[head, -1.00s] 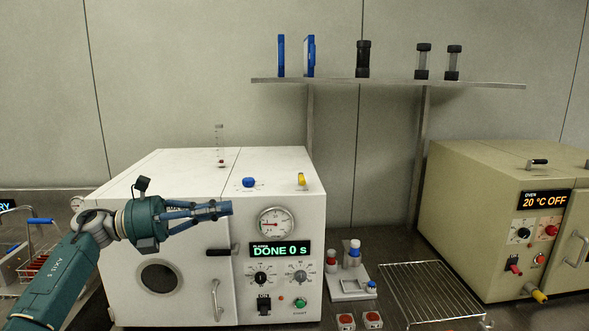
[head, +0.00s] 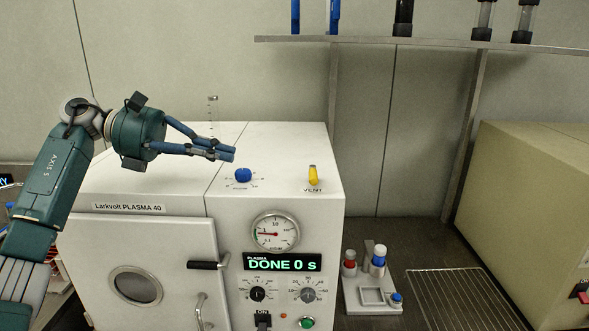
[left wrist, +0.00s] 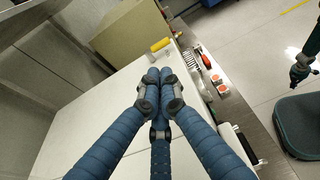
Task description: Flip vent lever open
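The yellow vent lever (head: 313,175) stands on the white top of the plasma cleaner (head: 275,145), above the printed word VENT. It also shows in the left wrist view (left wrist: 160,45), just beyond my fingertips. My left gripper (head: 230,154) is above the cleaner's top, to the left of the lever and apart from it. Its blue fingers are closed together with nothing visible between them. My right gripper is not in the head view; in the left wrist view an arm part at the right edge (left wrist: 302,70) is too small to read.
A blue knob (head: 243,175) sits on the top left of the lever. The front has a gauge (head: 275,232), a display (head: 283,262) reading DONE 0 s and a door (head: 140,265). A small rack (head: 372,296), a wire grid (head: 465,300) and a beige oven (head: 535,200) stand to the right.

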